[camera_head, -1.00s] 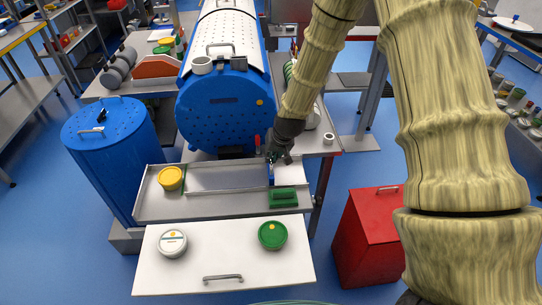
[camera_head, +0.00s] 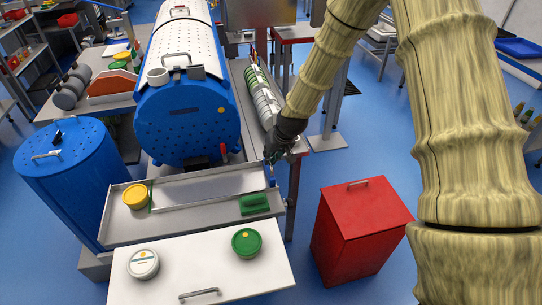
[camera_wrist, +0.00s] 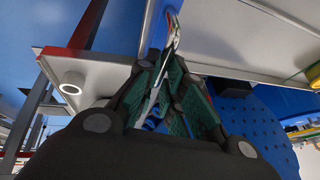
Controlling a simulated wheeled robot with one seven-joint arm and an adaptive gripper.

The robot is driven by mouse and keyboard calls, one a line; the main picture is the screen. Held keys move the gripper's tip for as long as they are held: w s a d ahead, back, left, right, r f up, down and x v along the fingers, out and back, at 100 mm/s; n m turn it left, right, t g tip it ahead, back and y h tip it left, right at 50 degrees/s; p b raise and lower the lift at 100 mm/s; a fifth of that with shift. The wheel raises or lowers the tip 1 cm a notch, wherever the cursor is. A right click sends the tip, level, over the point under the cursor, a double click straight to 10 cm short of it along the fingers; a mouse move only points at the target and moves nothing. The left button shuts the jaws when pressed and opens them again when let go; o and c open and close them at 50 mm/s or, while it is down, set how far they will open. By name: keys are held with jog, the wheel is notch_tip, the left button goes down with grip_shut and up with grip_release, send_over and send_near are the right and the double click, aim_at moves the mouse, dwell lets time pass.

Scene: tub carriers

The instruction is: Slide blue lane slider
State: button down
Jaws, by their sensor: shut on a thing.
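The blue lane slider (camera_head: 271,179) is a small upright blue piece at the right end of the grey tray (camera_head: 190,230). My gripper (camera_head: 272,160) reaches down to it from above and is shut on it; my fingers partly hide it. In the wrist view my gripper (camera_wrist: 168,75) has its dark green finger pads closed around a thin pale part. The exact contact with the blue slider is hard to make out there.
A yellow tub (camera_head: 136,196) and a green block (camera_head: 254,204) are in the tray. A white tub (camera_head: 143,264) and a green tub (camera_head: 246,242) stand on the white drawer front. A blue perforated drum (camera_head: 190,125) is behind; a red bin (camera_head: 360,232) stands right.

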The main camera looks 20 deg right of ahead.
jog(key=c, duration=1.5)
grip_release()
jog(key=shift+d, duration=0.35)
jog(key=shift+a, duration=0.2)
jog(key=shift+r, duration=0.25)
jog(key=v, duration=1.1)
jog(key=shift+s+d+r, duration=0.15)
jog(key=shift+d+r, duration=0.05)
